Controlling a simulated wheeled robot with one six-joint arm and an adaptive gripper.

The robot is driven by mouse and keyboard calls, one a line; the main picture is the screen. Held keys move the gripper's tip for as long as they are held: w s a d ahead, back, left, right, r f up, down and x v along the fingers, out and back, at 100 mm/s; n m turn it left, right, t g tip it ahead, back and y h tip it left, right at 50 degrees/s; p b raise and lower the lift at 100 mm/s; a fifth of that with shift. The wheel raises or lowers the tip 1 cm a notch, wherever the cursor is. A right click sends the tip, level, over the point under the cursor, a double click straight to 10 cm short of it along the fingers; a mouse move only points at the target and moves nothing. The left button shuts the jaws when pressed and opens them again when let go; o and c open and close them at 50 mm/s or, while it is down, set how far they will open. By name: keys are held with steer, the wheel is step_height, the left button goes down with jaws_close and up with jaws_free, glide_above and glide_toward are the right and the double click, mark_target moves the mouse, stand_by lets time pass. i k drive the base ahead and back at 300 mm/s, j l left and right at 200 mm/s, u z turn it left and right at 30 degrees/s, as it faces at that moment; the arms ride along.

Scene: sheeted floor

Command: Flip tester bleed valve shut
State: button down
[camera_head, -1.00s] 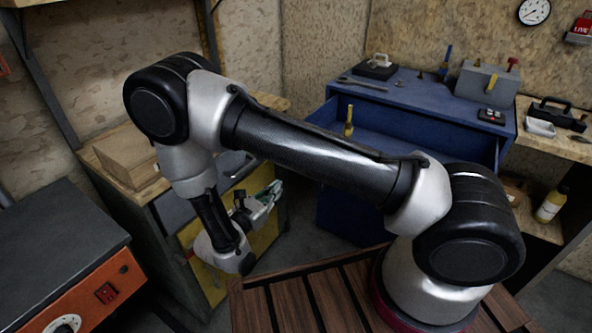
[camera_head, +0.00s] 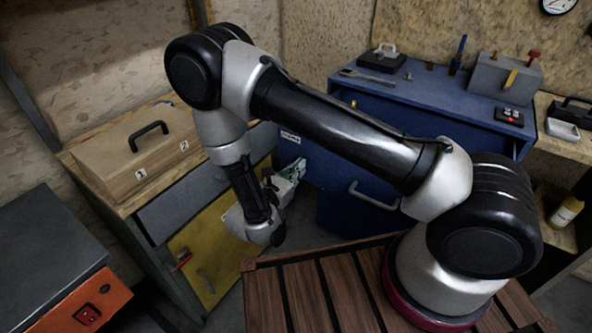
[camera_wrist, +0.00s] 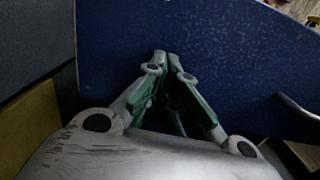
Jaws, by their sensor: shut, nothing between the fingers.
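A grey block (camera_head: 497,83) that looks like the tester stands on the blue cabinet top at the upper right in the head view. It carries a slanted yellow lever (camera_head: 511,78) on its front and a red-topped fitting (camera_head: 533,57) at its right. Which one is the bleed valve, I cannot tell. My gripper (camera_head: 299,167) hangs low at the left of the cabinet, far from the block. In the wrist view its fingertips (camera_wrist: 166,62) are together and empty, before a dark blue panel (camera_wrist: 215,50).
The blue cabinet (camera_head: 425,93) has a drawer front with a handle (camera_head: 370,195). A black-and-red button box (camera_head: 509,115) lies in front of the block. A wooden case (camera_head: 110,165) with a black handle stands on the left bench. An orange-fronted unit (camera_head: 100,300) is lower left.

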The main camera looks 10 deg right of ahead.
mark_target(506, 88)
steer(key=i+l, duration=0.25)
steer(key=l, duration=0.15)
steer(key=i+l, duration=0.5)
steer(key=l, duration=0.25)
steer(key=k+j+u, duration=0.1)
steer(key=k+j, duration=0.05)
steer(key=k, duration=0.1)
